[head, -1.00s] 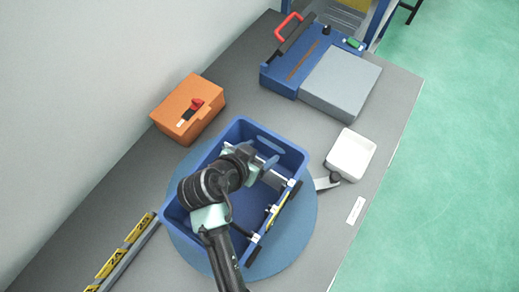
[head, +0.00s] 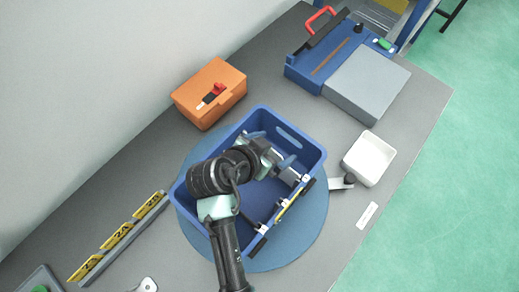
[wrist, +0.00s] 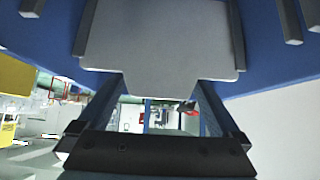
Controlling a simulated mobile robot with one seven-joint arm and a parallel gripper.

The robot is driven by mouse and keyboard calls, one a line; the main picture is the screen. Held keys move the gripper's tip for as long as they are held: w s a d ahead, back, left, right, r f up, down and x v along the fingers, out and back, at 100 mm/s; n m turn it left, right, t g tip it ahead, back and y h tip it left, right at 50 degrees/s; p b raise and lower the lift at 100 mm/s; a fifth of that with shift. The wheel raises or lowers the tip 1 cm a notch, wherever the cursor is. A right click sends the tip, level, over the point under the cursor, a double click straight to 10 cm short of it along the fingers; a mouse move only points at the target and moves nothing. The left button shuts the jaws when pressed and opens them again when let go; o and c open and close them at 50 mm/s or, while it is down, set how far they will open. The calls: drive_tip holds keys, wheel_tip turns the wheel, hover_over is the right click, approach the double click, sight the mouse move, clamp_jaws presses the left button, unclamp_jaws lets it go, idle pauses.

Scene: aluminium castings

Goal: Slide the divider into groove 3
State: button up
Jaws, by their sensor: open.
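The divider (wrist: 160,45) is a pale grey plate with a narrower tab, seen in the wrist view. It stands between two grey ribs (wrist: 238,35) on the blue bin's inner side; I cannot read which groove this is. My gripper (wrist: 161,92) is open, with a finger on each side of the tab. In the head view my gripper (head: 281,164) is down inside the blue bin (head: 188,208), near its right-hand wall. My arm hides much of the bin's inside, and a clear outline of the divider cannot be made out there.
The bin stands on a round blue turntable (head: 310,235). An orange box (head: 209,93) is behind it, a white tray (head: 370,158) to its right. A blue device with a grey block (head: 367,85) is at the back. A rail with yellow labels (head: 118,236) lies left.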

drive_tip(key=b+v, duration=0.1)
drive_tip(key=v, duration=1)
drive_tip(key=shift+s+r, duration=0.15)
drive_tip(key=shift+s, duration=0.1)
drive_tip(key=shift+w+a, duration=0.1)
drive_tip(key=shift+a, duration=0.05)
